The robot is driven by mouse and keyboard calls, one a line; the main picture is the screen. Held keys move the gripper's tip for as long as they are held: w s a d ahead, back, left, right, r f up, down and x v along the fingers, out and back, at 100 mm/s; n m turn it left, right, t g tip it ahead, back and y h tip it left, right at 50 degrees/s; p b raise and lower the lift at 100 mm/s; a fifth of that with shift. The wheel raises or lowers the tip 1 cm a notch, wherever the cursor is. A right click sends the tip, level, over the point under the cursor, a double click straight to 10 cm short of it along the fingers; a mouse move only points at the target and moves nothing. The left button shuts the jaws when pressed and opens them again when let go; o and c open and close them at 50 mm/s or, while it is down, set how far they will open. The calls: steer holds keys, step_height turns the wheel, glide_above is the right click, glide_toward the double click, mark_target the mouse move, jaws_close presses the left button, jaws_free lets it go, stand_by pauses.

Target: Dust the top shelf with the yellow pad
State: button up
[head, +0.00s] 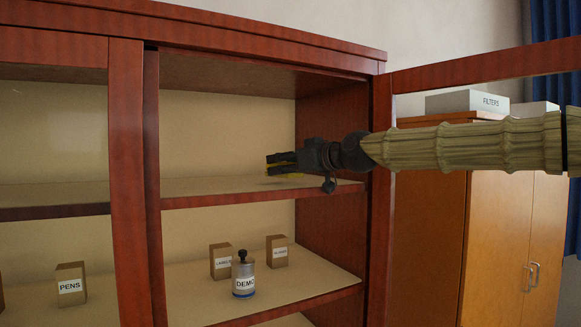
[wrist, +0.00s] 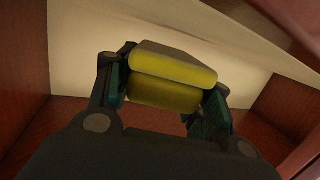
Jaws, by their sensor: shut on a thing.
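The yellow pad (wrist: 170,70) sits between the fingers of my gripper (wrist: 165,100) in the wrist view, with a greyish layer on its top side. In the head view my gripper (head: 283,164) reaches into the open cabinet from the right, and a little yellow of the pad (head: 284,175) shows at its fingers. The gripper is shut on the pad, just above the upper shelf board (head: 230,187). Whether the pad touches the board cannot be told. That board looks bare.
The lower shelf (head: 190,290) holds a DEMO canister (head: 243,280) and two small boxes, one LABELS (head: 221,262). A PENS box (head: 71,284) stands behind the left door. The open right door frame (head: 480,65) passes above my arm. A FILTERS box (head: 467,101) sits on a wooden cabinet.

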mark_target(299, 184)
steer(key=shift+s+a+f+b, duration=0.15)
steer(key=shift+s+a+b, duration=0.5)
steer(key=shift+s+a, duration=1.2)
steer(key=shift+s+a+f+b, duration=0.1)
steer(key=shift+s+a+b, duration=0.8)
steer(key=shift+a, duration=1.65)
steer(key=shift+s+a+f+b, duration=0.15)
steer(key=shift+s+a+b, duration=0.3)
steer(key=shift+s+a, duration=1.5)
steer(key=shift+w+d+f+p, duration=0.1)
steer(key=shift+w+d+p, duration=0.15)
steer(key=shift+w+d, duration=1.15)
steer(key=shift+w+d+f+p, duration=0.15)
steer(key=shift+w+d+p, duration=0.15)
steer(key=shift+w+d, duration=1.15)
steer(key=shift+w+d+f+p, duration=0.1)
steer(key=shift+w+d+p, duration=0.15)
steer(key=shift+w+d, duration=1.15)
steer(key=shift+v, duration=0.8)
steer(key=shift+w+d+f+p, duration=0.1)
steer(key=shift+w+d+p, duration=0.1)
steer(key=shift+w+d, duration=0.7)
steer(key=shift+w+d+f+p, duration=0.15)
steer(key=shift+w+d, duration=0.35)
steer(key=shift+d, duration=0.75)
steer(key=shift+w+d+f+p, duration=0.1)
steer(key=shift+w+d+p, duration=0.1)
steer(key=shift+w+d, duration=0.7)
steer(key=shift+s+d, duration=0.2)
